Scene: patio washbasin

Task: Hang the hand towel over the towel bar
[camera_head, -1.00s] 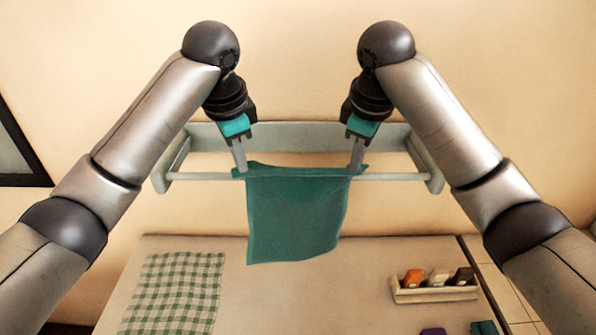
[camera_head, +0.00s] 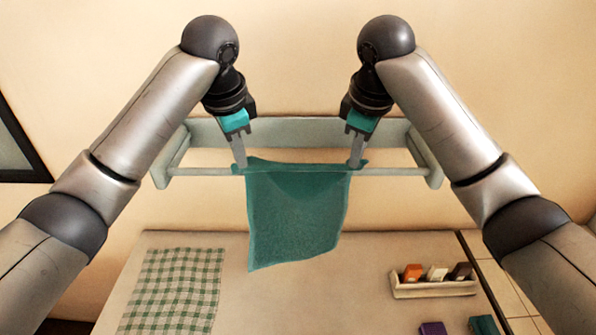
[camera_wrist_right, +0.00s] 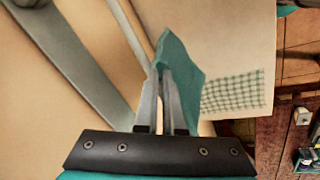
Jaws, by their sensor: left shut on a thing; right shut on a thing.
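The teal hand towel (camera_head: 296,215) hangs down in front of the wall, its top edge level with the towel bar (camera_head: 395,171) in the head view. The pale bar runs between two brackets of a wall rack. My left gripper (camera_head: 241,166) is shut on the towel's upper left corner. My right gripper (camera_head: 355,164) is shut on its upper right corner. In the right wrist view the towel (camera_wrist_right: 178,68) is between the fingertips (camera_wrist_right: 163,82), with the bar (camera_wrist_right: 135,32) just left of it. How much towel lies behind the bar is hidden.
Below is a counter (camera_head: 300,300) with a green checked cloth (camera_head: 175,290) at left. A small tray (camera_head: 433,290) of several coloured items stands at right, with a purple block (camera_head: 433,328) and a green block (camera_head: 484,325) in front. A dark frame (camera_head: 22,150) is at far left.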

